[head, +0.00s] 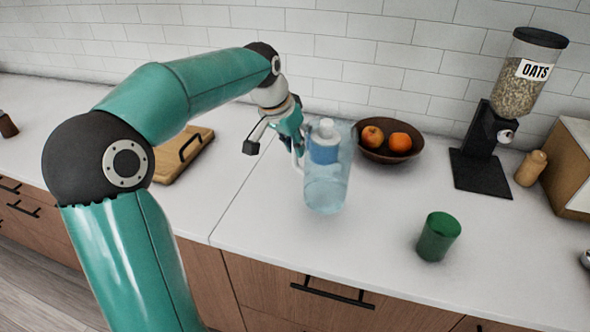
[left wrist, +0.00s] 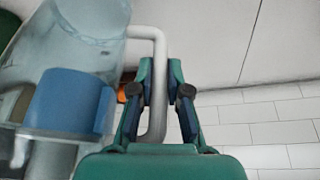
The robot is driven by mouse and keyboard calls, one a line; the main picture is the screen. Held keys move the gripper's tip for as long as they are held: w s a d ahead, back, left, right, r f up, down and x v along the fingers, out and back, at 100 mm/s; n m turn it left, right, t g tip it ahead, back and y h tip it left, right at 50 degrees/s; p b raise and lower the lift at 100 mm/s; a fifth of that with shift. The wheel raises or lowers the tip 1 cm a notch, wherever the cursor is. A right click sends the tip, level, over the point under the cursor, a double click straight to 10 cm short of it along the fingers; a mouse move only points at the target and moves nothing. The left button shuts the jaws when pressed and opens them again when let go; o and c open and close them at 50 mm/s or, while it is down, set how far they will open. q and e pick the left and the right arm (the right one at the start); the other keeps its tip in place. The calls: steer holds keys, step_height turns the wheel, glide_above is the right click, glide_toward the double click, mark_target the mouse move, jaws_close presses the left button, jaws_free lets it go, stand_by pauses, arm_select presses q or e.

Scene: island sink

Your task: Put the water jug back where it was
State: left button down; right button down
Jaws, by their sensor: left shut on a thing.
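The clear water jug (head: 327,185) has a blue band, a pale cap and a white handle. In the head view it is close to upright above the white counter, in front of the fruit bowl. I cannot tell whether its base touches the counter. My left gripper (head: 296,142) is shut on the jug's handle from the left. In the left wrist view the fingers of my left gripper (left wrist: 161,95) sit on both sides of the white handle (left wrist: 160,60), and the jug (left wrist: 75,50) fills the left side. My right gripper is not in view.
A green cup (head: 438,237) stands to the right near the front edge. A brown bowl (head: 388,155) with fruit is behind the jug. An oats dispenser (head: 483,165) stands at the back right. A wooden board (head: 177,163) lies to the left. The counter between jug and cup is clear.

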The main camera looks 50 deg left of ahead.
mark_target(294, 165)
arm_select(q)
steer(key=shift+f, duration=3.15)
steer(key=c, duration=1.1)
jaws_free()
steer(key=shift+c, duration=0.2)
steer(key=shift+s+r, duration=0.1)
steer(key=shift+r, duration=0.3)
steer(key=v, duration=1.1)
steer(key=shift+r, duration=0.15)
steer(key=shift+s, duration=0.1)
